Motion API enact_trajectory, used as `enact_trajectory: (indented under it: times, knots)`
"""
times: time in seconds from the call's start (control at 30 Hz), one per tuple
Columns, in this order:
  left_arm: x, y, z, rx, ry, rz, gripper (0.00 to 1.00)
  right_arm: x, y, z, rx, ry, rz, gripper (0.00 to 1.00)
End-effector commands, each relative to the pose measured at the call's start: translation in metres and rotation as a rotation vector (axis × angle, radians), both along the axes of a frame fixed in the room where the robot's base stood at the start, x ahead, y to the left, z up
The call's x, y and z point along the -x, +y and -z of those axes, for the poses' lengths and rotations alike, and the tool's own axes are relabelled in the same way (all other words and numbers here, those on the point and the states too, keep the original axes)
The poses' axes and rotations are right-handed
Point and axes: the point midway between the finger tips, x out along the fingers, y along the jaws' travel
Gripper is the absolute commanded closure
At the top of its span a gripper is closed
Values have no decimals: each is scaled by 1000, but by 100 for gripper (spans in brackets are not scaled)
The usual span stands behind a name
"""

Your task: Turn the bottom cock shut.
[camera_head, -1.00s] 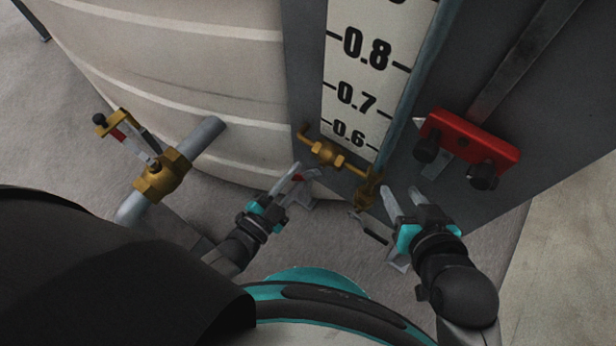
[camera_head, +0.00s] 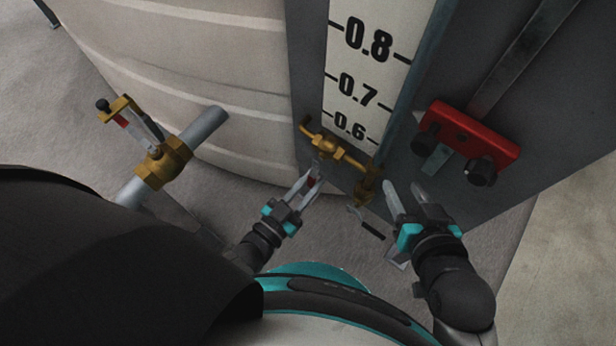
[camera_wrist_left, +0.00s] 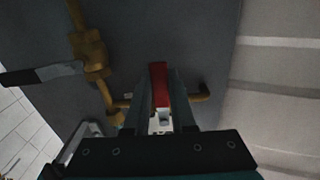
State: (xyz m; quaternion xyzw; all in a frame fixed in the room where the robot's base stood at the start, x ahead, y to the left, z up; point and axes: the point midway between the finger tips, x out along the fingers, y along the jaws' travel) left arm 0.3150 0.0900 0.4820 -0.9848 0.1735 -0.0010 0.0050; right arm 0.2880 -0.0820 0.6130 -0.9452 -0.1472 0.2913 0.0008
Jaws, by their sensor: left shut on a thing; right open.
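The bottom cock (camera_head: 325,144) is a brass fitting low on the grey gauge board, under the 0.6 mark. Its red-gripped lever (camera_head: 311,183) hangs down toward my left gripper (camera_head: 311,178), which is shut on it. In the left wrist view, the red grip (camera_wrist_left: 159,84) lies between the two fingers (camera_wrist_left: 161,88), with brass pipe behind it. The fingers hide part of the lever. My right gripper (camera_head: 412,192) is open and empty, right of the brass, near the board's lower part.
A second brass cock (camera_head: 367,184) with a dark-ended lever (camera_head: 372,230) sits just right of the bottom cock. A red clamp (camera_head: 468,139) with black knobs is on the board. A larger brass valve (camera_head: 162,164) on a grey pipe stands left, before the pale tank (camera_head: 215,65).

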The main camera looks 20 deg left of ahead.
Motion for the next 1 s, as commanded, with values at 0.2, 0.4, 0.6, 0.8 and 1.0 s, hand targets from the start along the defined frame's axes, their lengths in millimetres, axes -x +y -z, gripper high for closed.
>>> enact_trajectory:
  times: [0.2, 0.4, 0.6, 0.8, 1.0]
  knots:
    - [-1, -3, 0, 25, 9, -1, 100, 0, -1, 0, 2, 1, 1, 50]
    - [-1, -3, 0, 29, 9, 0, 100, -1, -1, -2, 3, -3, 2, 50]
    - [-1, -3, -1, 29, 10, 0, 70, -1, -2, -2, 3, -4, 2, 50]
    - [0, -3, 0, 27, 9, 0, 48, -2, -2, -3, 4, -6, 3, 50]
    - [0, -2, 0, 25, 8, 0, 46, -2, -2, -3, 3, -7, 3, 50]
